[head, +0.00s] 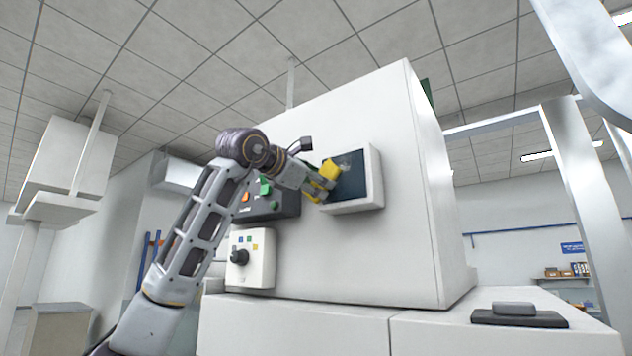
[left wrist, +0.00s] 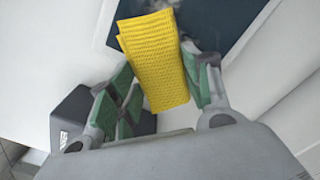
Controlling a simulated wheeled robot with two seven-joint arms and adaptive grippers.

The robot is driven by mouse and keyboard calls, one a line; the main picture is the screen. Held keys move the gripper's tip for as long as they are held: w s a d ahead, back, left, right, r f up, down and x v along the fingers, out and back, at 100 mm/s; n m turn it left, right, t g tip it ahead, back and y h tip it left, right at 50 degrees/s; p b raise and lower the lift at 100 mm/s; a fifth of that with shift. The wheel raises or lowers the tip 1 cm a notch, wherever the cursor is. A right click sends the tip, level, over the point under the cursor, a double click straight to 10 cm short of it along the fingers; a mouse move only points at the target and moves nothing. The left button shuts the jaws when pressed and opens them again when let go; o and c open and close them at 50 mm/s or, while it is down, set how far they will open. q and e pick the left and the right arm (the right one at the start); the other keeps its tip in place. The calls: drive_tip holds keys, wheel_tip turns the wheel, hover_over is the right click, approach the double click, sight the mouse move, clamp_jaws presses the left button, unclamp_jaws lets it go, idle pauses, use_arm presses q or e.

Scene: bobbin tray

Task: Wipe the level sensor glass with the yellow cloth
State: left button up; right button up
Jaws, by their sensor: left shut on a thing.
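The level sensor glass (head: 356,184) is a dark pane in a white frame on the face of a large white machine. It carries a pale smudge near its upper part, which also shows in the left wrist view beside the dark glass (left wrist: 218,24). My left gripper (head: 323,183) is shut on the folded yellow cloth (head: 329,170). The cloth (left wrist: 155,58) hangs between the green-padded fingers in the left wrist view and lies over the glass's left part. Whether it touches the glass I cannot tell. My right gripper is not in view.
A dark control panel (head: 283,207) with green and orange buttons sits left of the glass, close under my left arm. A white box with a black knob (head: 239,257) is below it. A grey block on a dark pad (head: 518,316) lies on the right ledge.

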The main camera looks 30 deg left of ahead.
sight(330, 171)
use_arm(q)
drive_tip(key=shift+r, duration=0.1)
drive_tip(key=shift+r, duration=0.85)
drive_tip(key=shift+s+d, duration=0.1)
drive_tip(key=shift+d, duration=1.7)
drive_tip(key=shift+d, duration=0.1)
drive_tip(key=shift+s+d, duration=0.15)
drive_tip(key=shift+d, duration=1.6)
drive_tip(key=shift+s+d, duration=0.15)
drive_tip(key=shift+d, duration=1.7)
